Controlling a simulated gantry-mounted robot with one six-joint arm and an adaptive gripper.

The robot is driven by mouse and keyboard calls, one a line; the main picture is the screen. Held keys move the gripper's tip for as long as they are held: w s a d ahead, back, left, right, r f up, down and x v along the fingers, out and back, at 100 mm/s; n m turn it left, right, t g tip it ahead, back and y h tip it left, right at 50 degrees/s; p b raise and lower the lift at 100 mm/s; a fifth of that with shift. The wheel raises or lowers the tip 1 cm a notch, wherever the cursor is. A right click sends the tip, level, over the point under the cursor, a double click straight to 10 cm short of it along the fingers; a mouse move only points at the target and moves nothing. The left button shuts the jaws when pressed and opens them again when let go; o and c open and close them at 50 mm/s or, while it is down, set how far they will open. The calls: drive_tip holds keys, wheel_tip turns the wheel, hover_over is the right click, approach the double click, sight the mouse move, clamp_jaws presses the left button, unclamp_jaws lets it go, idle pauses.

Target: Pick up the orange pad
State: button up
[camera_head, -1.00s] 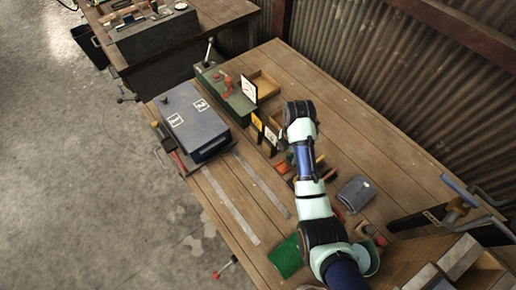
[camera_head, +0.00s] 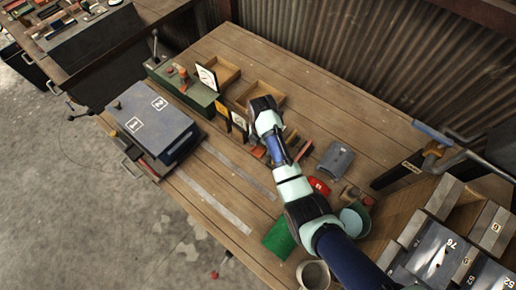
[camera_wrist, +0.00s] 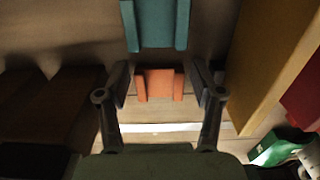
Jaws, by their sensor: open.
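The orange pad (camera_wrist: 160,84) lies on the wooden table in the middle of the wrist view, a small block with raised sides. My gripper (camera_wrist: 160,78) is open, with one finger to the left of the pad and one to the right. It holds nothing. Gaps show between the pad and both fingers; I cannot tell the height above it. In the head view a small orange piece (camera_head: 259,152) shows beside my arm, perhaps the same pad. My gripper is hidden there beneath the arm.
A teal block (camera_wrist: 155,25) lies just beyond the pad, and a yellow piece (camera_wrist: 268,60) stands close on the right. A blue-grey box (camera_head: 155,115), a grey block (camera_head: 335,160), a green pad (camera_head: 280,238) and a cup (camera_head: 313,274) surround the arm. The front-left tabletop is mostly clear.

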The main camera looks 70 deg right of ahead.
sight(261, 147)
drive_tip(key=shift+r, duration=0.1)
drive_tip(key=c, duration=0.8)
drive_tip(key=shift+o, duration=0.2)
wheel_tip(261, 147, up, 20)
drive_tip(key=p, duration=1.2)
